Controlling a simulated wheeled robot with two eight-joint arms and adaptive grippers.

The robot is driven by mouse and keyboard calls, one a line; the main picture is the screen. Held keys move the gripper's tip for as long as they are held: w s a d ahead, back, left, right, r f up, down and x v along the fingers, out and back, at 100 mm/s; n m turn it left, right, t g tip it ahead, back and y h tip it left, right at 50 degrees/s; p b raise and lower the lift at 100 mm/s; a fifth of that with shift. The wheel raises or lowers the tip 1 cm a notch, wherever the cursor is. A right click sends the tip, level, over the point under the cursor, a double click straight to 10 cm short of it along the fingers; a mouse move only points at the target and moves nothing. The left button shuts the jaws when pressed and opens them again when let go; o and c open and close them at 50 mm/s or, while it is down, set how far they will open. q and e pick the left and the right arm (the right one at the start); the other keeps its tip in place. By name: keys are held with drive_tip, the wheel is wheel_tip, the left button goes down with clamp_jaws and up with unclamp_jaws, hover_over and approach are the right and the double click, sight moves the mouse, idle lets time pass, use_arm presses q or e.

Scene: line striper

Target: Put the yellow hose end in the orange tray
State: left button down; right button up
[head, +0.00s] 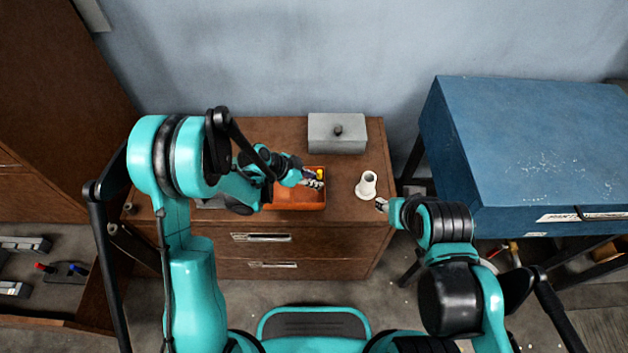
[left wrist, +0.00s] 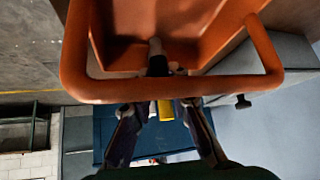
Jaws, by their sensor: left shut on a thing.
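The orange tray (head: 298,200) sits on the brown cabinet top. In the left wrist view its rim (left wrist: 75,60) and floor fill the upper part. My left gripper (head: 314,180) is at the tray's right part in the head view. It is shut on the yellow hose end (head: 319,173). In the left wrist view the yellow hose end (left wrist: 165,110) shows between the fingers, with a black section and pale tip pointing into the tray. I cannot tell whether it touches the tray. My right gripper (head: 381,204) is by the cabinet's right front edge, too small to read.
A white flared piece (head: 367,185) stands right of the tray, close to my right gripper. A grey box with a black knob (head: 337,133) is at the back. A blue workbench (head: 530,140) stands to the right. Some cabinet top between tray and grey box is clear.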

use_arm(q)
drive_tip(key=shift+f, duration=0.1)
drive_tip(key=shift+f, duration=0.15)
drive_tip(key=c, duration=1.4)
unclamp_jaws()
drive_tip(key=shift+r, duration=0.2)
